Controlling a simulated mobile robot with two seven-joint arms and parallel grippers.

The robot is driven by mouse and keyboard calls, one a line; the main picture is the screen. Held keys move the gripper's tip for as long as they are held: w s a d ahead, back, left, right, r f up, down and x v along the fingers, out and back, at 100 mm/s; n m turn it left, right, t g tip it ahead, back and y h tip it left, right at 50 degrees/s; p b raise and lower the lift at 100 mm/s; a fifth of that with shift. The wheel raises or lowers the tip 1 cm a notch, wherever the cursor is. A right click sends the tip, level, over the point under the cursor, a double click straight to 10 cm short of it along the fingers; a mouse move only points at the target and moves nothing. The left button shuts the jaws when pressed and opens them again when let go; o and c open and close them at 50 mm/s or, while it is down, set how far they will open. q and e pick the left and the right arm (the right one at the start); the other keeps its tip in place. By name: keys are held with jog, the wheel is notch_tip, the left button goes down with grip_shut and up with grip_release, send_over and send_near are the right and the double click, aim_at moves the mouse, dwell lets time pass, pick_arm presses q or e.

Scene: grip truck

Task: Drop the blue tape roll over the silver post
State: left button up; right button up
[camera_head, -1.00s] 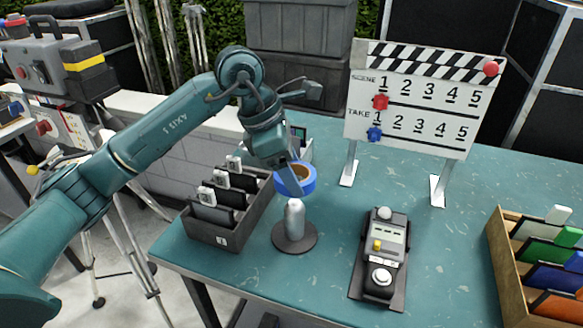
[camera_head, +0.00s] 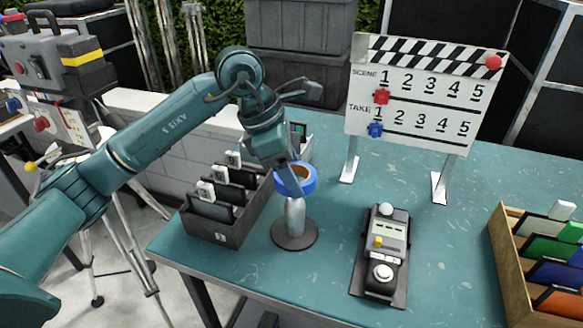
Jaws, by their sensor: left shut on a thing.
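The blue tape roll (camera_head: 307,184) is a ring with a tan core, held by my left gripper (camera_head: 291,176). The gripper is shut on the roll's left side. The roll is level or slightly tilted and hides the top of the silver post (camera_head: 294,217). The post stands upright on a round dark base (camera_head: 295,239) on the teal table. The roll shows above or at the post's upper end; I cannot tell whether the post's tip is inside the ring. My right gripper is not in view.
A dark box of slotted cards (camera_head: 222,226) stands just left of the post. A control box (camera_head: 381,250) lies to the right. A clapperboard (camera_head: 420,95) stands behind on two legs. A wooden tray of coloured cards (camera_head: 513,275) is at far right, with clear table (camera_head: 450,240) between.

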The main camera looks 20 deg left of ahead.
pick_arm(q)
jog(key=shift+f+b, duration=0.3)
jog(key=shift+f, duration=0.05)
jog(key=shift+f+b, duration=0.65)
jog(key=shift+f, duration=0.1)
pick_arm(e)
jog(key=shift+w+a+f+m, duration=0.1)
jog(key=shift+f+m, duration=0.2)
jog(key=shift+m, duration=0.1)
